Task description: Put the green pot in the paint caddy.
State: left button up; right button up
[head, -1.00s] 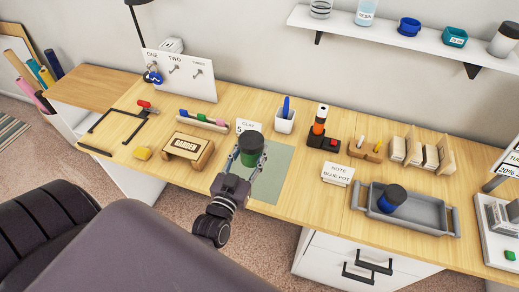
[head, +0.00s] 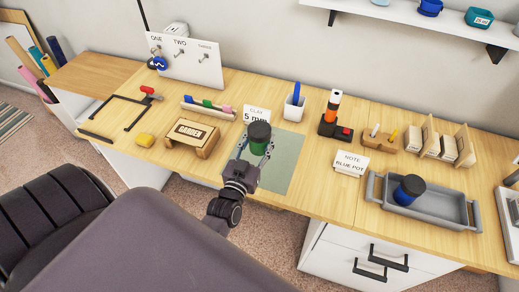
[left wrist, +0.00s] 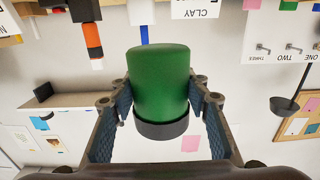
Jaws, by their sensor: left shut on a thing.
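The green pot (head: 258,146), with a dark lid, is held upright by my left gripper (head: 256,152), over the grey-green mat (head: 283,165) at the middle of the bench. In the left wrist view the pot (left wrist: 160,82) appears between the two fingers of the gripper (left wrist: 163,115), lid toward the bottom of the picture. The paint caddy (head: 447,207) is a grey tray with end handles, on the right of the bench. A blue pot (head: 409,189) with a dark lid stands in its left part; its right part is empty. My right gripper is not in view.
A note card (head: 350,164) reading "NOTE BLUE POT" stands between the mat and the caddy. A white pen cup (head: 292,112), an orange-black tool (head: 331,115) and wooden holders (head: 440,145) stand behind. A wooden "GARDEN" stamp block (head: 192,137) is left of my gripper.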

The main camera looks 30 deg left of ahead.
aim_at(259, 151)
pick_arm(q)
notch_tip(259, 151, down, 6)
jog(key=b, duration=0.4)
jog(key=shift+r, duration=0.1)
notch_tip(259, 151, down, 4)
jog(key=b, duration=0.5)
jog(key=shift+f, duration=0.25)
jog(key=shift+r, duration=0.1)
jog(key=o, duration=1.2)
